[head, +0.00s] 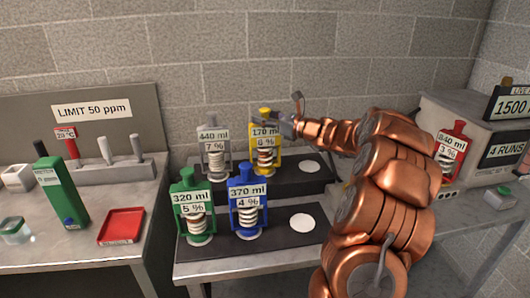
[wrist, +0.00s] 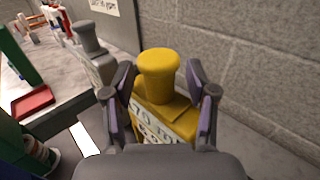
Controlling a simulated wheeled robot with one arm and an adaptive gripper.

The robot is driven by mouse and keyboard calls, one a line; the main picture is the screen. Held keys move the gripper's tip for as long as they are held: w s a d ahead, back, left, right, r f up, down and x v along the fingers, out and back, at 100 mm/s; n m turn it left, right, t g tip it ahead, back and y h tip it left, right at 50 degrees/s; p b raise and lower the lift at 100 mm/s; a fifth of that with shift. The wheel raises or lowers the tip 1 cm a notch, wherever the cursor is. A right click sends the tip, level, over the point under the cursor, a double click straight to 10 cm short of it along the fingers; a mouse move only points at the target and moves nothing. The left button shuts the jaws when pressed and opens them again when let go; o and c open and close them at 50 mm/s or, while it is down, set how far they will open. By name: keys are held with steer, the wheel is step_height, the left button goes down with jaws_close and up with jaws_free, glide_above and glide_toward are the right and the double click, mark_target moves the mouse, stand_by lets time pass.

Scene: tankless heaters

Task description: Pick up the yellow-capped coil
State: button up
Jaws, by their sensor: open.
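The yellow-capped coil (head: 264,145) stands upright on the rear black tray in the head view, with a label reading 170 ml and 6 %. My gripper (head: 293,115) is just to the right of its cap. In the wrist view the yellow cap (wrist: 157,75) rises between the two fingers of my open gripper (wrist: 162,100), one on each side. I cannot tell whether either finger touches it. The lower coil is mostly hidden by my gripper in the wrist view.
A grey-capped coil (head: 214,150) stands left of it. Green (head: 193,205) and blue (head: 247,200) ones stand on the front tray (head: 277,237). A red-capped coil (head: 453,145) is at the right by a grey machine (head: 450,105). A block wall (head: 240,60) is close behind.

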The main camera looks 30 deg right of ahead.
jaws_close()
stand_by(0.4)
stand_by(0.4)
